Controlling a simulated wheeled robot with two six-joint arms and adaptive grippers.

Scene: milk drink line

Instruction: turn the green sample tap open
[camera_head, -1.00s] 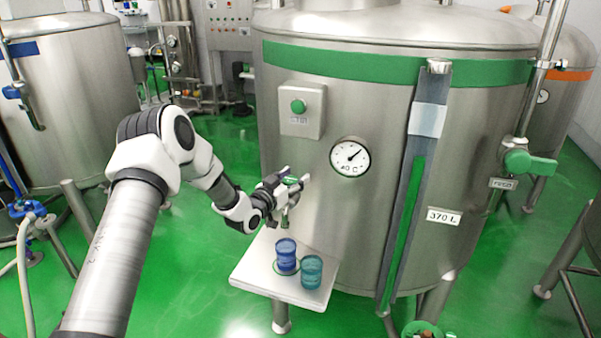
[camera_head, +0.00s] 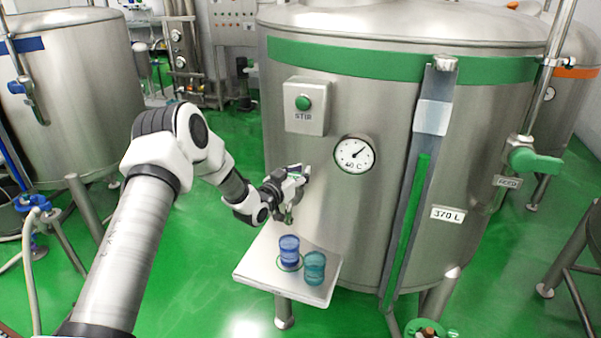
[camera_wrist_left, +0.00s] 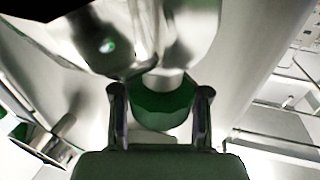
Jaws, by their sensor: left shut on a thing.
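My left gripper (camera_head: 297,176) is at the front wall of the large steel tank (camera_head: 400,110), below the button box. In the left wrist view its two fingers (camera_wrist_left: 161,112) are shut on the green sample tap (camera_wrist_left: 162,106), one finger on each side of the green handle. In the head view the gripper covers most of the tap; a small greenish part shows below the fingers. My right gripper is in neither view now.
Below the gripper, a white shelf (camera_head: 262,281) bears a blue cup (camera_head: 289,250) and a teal cup (camera_head: 314,268). A STIR button box (camera_head: 306,106) and a round gauge (camera_head: 354,155) are close by. A green valve handle (camera_head: 535,162) is at the tank's right.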

